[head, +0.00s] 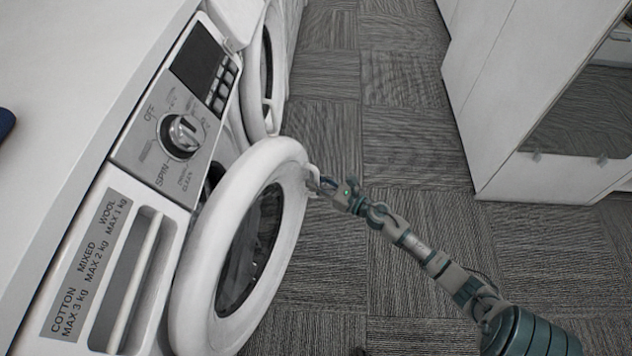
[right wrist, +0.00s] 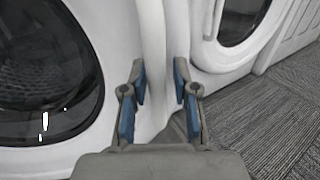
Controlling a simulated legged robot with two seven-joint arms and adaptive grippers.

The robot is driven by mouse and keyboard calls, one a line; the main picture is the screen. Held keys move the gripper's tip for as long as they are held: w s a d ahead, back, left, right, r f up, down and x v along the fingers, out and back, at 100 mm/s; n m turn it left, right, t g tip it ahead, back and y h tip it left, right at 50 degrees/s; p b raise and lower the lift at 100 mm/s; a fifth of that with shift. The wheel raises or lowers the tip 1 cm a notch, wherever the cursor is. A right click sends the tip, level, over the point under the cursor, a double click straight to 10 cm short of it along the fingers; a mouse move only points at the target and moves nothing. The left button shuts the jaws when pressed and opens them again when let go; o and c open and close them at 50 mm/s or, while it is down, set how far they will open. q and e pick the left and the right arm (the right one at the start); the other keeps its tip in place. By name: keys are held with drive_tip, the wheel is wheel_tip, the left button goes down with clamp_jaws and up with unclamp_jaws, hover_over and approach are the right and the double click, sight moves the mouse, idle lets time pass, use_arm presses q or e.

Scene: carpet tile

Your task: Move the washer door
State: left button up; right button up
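The washer door (head: 207,262) is a thick white ring with dark round glass. It stands swung open from the front of the white washer (head: 70,130). My right gripper (head: 316,184) is at the outer edge of the door, by a small white handle-like part. In the right wrist view the door (right wrist: 105,45) fills the left side. There my right gripper (right wrist: 160,90) has its two blue-padded fingers spread apart, with the white rim behind and between them. Whether the pads touch the rim cannot be told. My left gripper is not in view.
A second white machine with a round door (head: 264,75) stands beyond the washer; its door also shows in the right wrist view (right wrist: 240,20). A white cabinet (head: 505,90) stands at the right. Grey carpet tile (head: 350,110) between them is clear.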

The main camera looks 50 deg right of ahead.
drive_tip(key=shift+s, duration=0.15)
drive_tip(key=s, duration=1.1)
drive_tip(key=shift+s+d, duration=0.3)
drive_tip(key=shift+s, duration=0.05)
drive_tip(key=shift+f, duration=0.1)
